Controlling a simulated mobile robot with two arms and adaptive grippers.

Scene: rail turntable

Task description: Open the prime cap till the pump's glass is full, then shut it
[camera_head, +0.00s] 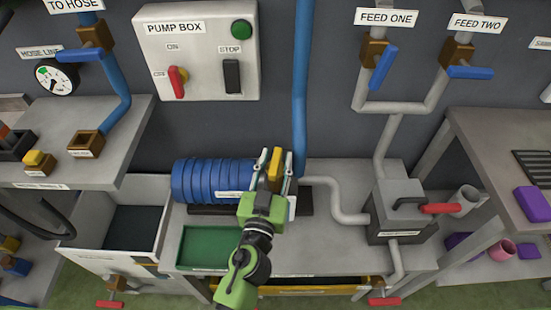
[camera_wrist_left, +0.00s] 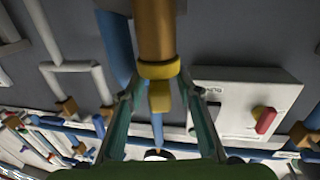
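A brass post with a yellow collar and a yellow block, which looks like the prime cap (camera_wrist_left: 159,96), stands between my left fingers in the left wrist view. It shows in the head view as a yellow tip (camera_head: 275,162) beside the blue ribbed pump body (camera_head: 208,181). My left gripper (camera_head: 272,163) comes over the pump from the front. In the wrist view its fingers (camera_wrist_left: 159,90) are apart, with a gap on each side of the yellow block. The pump's glass and its level cannot be made out; my arm hides part of the pump. My right gripper is not in view.
The pump box (camera_head: 205,50) with a red switch and a black lever is on the wall behind. A grey box (camera_head: 398,212) with a red-handled valve (camera_head: 440,208) stands to the right. A green tray (camera_head: 205,246) lies in front. A blue pipe (camera_head: 302,90) rises behind the gripper.

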